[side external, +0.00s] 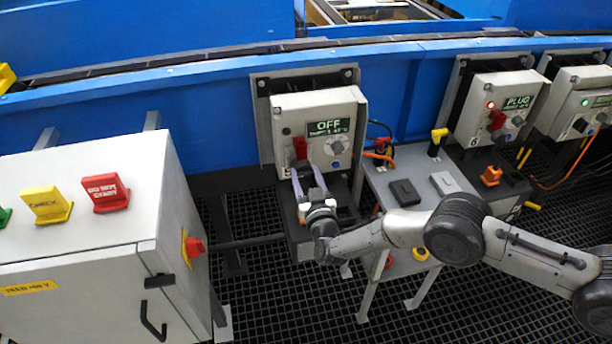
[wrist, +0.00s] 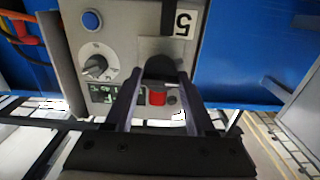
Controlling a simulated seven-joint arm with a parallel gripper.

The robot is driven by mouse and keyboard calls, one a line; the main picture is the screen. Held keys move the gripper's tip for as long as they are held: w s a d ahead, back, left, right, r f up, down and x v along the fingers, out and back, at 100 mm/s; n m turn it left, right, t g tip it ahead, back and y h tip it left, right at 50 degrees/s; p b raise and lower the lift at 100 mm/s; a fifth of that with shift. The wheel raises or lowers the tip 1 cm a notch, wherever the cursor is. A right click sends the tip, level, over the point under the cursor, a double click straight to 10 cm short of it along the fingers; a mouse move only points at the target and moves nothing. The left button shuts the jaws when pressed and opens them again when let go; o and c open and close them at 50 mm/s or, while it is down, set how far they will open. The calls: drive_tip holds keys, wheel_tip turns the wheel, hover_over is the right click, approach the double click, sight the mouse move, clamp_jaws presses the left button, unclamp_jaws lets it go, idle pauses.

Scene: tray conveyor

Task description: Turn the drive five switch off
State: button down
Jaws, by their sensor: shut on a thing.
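The drive five box (side external: 318,112) is a grey unit on the blue conveyor side, and its display (side external: 329,127) reads OFF. Its red switch handle (side external: 300,147) sits at the lower left of the box face. My gripper (side external: 306,170) reaches up to this handle from below. In the wrist view the box appears upside down, with the label 5 (wrist: 184,24) above the switch. There my gripper's fingers (wrist: 163,82) are shut on the switch handle, whose red part (wrist: 157,97) shows between them. The fingers hide part of the switch and of the display.
A grey dial (wrist: 96,66) and a blue button (wrist: 91,20) are beside the switch. Box 6 (side external: 500,104), showing PLUG, and another box (side external: 585,100) stand to the right. A small table (side external: 415,195) and orange cables are close by. A grey cabinet (side external: 95,230) stands at left.

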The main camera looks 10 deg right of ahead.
drive_tip(key=shift+f, duration=0.1)
idle(0.5)
drive_tip(key=c, duration=0.5)
unclamp_jaws()
drive_tip(key=s, duration=1.4)
